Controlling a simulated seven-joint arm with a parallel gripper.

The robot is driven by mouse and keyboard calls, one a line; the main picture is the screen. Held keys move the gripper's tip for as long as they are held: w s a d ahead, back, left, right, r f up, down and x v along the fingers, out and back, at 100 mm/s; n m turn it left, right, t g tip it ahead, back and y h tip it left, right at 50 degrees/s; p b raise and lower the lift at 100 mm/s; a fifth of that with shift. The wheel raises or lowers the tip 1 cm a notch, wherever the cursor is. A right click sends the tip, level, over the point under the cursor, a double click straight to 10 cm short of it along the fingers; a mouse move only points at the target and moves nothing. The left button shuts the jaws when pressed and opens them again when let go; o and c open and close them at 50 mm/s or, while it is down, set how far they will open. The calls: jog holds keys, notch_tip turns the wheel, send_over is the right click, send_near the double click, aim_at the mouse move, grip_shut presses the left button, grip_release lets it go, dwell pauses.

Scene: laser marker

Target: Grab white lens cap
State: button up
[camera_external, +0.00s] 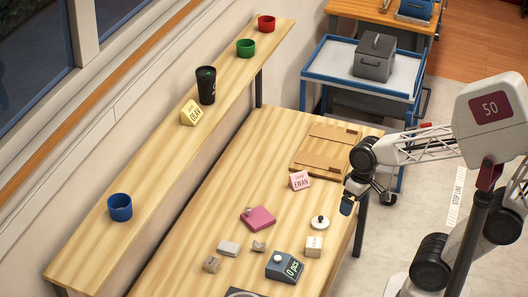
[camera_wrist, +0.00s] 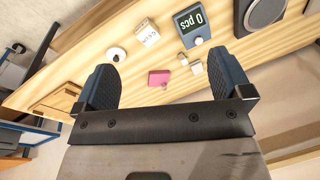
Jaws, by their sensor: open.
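A round white piece with a dark centre (camera_external: 320,222), which looks like the lens cap, lies on the wooden table near its right edge. It also shows in the wrist view (camera_wrist: 116,54), just above the left finger. My gripper (camera_external: 347,206) is above the table's right edge, up and to the right of the white piece in the external view. In the wrist view my gripper (camera_wrist: 164,70) has its two blue fingers wide apart, with nothing held between them. The pink box (camera_wrist: 158,78) shows in the gap, farther off on the table.
A cream block (camera_external: 314,246) and a scale (camera_external: 282,266) stand near the white piece. The pink box (camera_external: 258,218), a pink name sign (camera_external: 300,180) and a wooden tray (camera_external: 322,160) are also on the table.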

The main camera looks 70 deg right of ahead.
jog(key=w+d+f+m+y, duration=0.2)
jog(key=w+f+m+y, duration=0.2)
jog(key=f+m, duration=0.35)
jog(key=m+t+h, duration=0.2)
jog(key=m+t, duration=1)
jog(key=m, duration=1)
send_near(316, 221)
jog(key=shift+w+a+r, duration=0.4)
jog(key=shift+w+a, duration=0.1)
jog(key=shift+w, duration=0.1)
jog(key=shift+w+a+r, duration=0.4)
jog(key=shift+w+a, duration=0.1)
jog(key=shift+w, duration=0.1)
jog(key=shift+s+d+f+m+h, duration=0.2)
jog(key=shift+d+f+m+h, duration=0.2)
jog(key=shift+d+m+h, duration=0.1)
jog(key=shift+w, duration=0.2)
jog(key=shift+x, duration=1.15)
jog(key=shift+x, duration=2.6)
